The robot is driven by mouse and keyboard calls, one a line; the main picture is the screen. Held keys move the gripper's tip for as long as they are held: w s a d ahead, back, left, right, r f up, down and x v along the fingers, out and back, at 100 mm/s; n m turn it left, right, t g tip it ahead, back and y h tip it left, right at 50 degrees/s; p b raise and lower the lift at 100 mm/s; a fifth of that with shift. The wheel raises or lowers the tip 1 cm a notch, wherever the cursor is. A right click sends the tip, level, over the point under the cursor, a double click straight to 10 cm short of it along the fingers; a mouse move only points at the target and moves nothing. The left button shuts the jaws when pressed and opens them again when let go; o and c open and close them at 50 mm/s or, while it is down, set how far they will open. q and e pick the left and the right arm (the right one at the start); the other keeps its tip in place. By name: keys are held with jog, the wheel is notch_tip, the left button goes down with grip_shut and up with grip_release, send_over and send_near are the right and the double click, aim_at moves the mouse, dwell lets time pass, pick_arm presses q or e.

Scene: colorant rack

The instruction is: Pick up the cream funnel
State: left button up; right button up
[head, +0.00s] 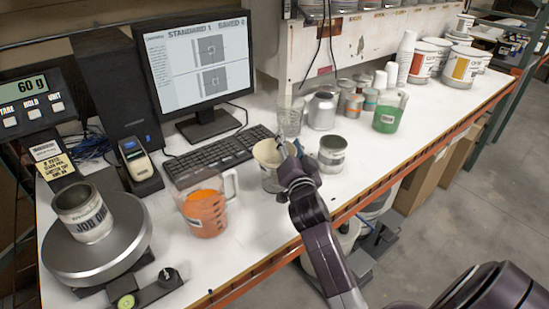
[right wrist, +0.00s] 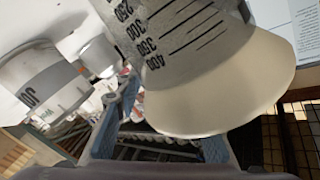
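The cream funnel (head: 268,151) sits in the mouth of a clear graduated beaker (head: 270,181) near the middle of the table. My right gripper (head: 289,151) is beside it, on its right in the head view. In the right wrist view the funnel (right wrist: 220,88) looms large at the upper right, with the beaker's measuring marks (right wrist: 180,32) above it. The right gripper's fingers (right wrist: 158,122) stand apart there with a visible gap; the funnel hides part of one finger. Contact cannot be told. My left gripper is out of view.
A jug of orange colorant (head: 205,212) stands to the left, and an open metal can (head: 332,155) close to the right. A clear cup (head: 289,119) stands behind. A keyboard (head: 218,153) and scale (head: 97,243) fill the left side. Free white table lies in front.

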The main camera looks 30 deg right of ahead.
jog(key=shift+w+d, duration=0.2)
jog(key=shift+w, duration=0.15)
jog(key=shift+s, duration=0.1)
grip_shut()
jog(key=shift+f, duration=0.1)
